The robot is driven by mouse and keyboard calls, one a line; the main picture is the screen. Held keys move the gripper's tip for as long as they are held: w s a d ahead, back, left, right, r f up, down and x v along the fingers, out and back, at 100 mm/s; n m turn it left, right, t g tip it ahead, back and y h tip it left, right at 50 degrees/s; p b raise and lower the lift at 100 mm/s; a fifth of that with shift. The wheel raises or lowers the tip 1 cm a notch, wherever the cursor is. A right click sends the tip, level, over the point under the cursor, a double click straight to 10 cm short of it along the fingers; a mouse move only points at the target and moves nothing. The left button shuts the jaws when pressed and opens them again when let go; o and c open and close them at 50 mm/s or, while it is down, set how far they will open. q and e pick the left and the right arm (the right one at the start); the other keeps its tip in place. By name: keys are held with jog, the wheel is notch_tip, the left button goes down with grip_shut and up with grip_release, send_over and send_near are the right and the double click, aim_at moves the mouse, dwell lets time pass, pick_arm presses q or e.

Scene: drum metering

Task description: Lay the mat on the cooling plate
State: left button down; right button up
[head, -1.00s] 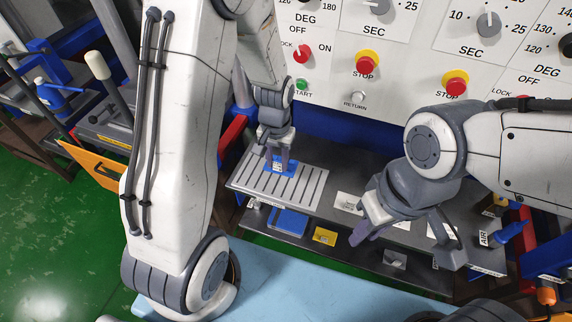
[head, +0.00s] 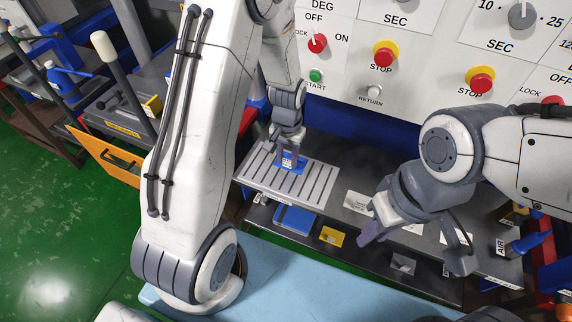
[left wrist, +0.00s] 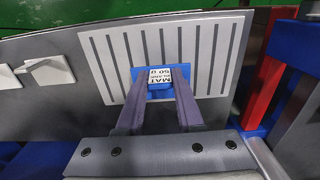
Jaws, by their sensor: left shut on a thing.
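The mat is a small blue pad (head: 291,162) with a white label; it also shows in the left wrist view (left wrist: 157,78), its label reading MAT. My left gripper (head: 286,153) is shut on it, one finger at each side. The cooling plate (head: 318,187) is a light grey slotted plate on the dark bench; it also shows in the left wrist view (left wrist: 216,50). The mat is over the slotted area, toward the plate's back edge in the head view. I cannot tell whether it touches. My right gripper (head: 370,234) is right of the plate, its jaws unclear.
A control panel (head: 350,70) with red stop buttons stands behind the bench. A lower shelf (head: 345,260) holds a blue tray (head: 295,219) and a yellow holder (head: 331,236). A white label card (head: 357,202) lies right of the plate. A light blue surface (head: 290,275) is in front.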

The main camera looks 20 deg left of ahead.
aim_at(286, 169)
pick_arm(q)
jog(key=shift+s+a+f, duration=0.1)
jog(key=shift+a+f, duration=0.1)
jog(key=shift+f, duration=0.05)
notch_tip(286, 169, down, 3)
jog(key=shift+f+p, duration=0.15)
jog(key=shift+p, duration=0.3)
jog(key=shift+f, duration=0.25)
jog(key=shift+f, duration=0.15)
jog(key=c, duration=0.5)
grip_release()
jog(key=shift+c, duration=0.2)
